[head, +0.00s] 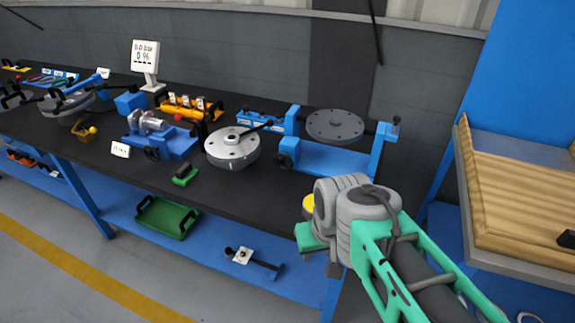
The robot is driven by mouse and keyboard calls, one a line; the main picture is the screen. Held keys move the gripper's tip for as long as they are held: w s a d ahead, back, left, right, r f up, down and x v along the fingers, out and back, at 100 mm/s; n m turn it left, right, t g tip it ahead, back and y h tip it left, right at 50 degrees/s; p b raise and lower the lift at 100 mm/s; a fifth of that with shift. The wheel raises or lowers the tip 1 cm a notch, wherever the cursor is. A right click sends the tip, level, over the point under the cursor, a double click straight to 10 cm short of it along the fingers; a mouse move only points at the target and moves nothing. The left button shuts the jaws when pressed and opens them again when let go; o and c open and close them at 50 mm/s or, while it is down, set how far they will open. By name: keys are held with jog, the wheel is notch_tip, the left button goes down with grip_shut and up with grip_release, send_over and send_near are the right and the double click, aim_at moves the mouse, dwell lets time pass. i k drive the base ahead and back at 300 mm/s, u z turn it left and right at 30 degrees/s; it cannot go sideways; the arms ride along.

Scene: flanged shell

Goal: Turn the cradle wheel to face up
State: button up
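The blue cradle (335,159) stands near the right end of the black bench, with an upright at each side. A grey round flanged disc (335,125) with a ring of bolt holes sits between the uprights, its broad face tilted mostly upward. A small dark handwheel (285,160) is on the cradle's left side. A dark handle shows at the top of the right upright. My teal and grey arm reaches in from the lower right, its grey wrist in front of the cradle and apart from the disc in the picture. My gripper's fingers cannot be made out.
A second pale flanged disc (232,148) with a dark handle lies left of the cradle. A blue clamp fixture (160,140), a green block (186,174) and a display (145,58) stand farther left. A wooden-slatted crate (525,195) is at the right.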

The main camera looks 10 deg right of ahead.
aim_at(283, 161)
jog(key=k, duration=1.25)
jog(key=u, duration=0.7)
jog(key=i, duration=0.6)
jog(key=u, duration=1)
jog(key=i, duration=0.85)
jog(key=z, duration=0.55)
jog(key=i, duration=0.8)
jog(key=z, duration=0.65)
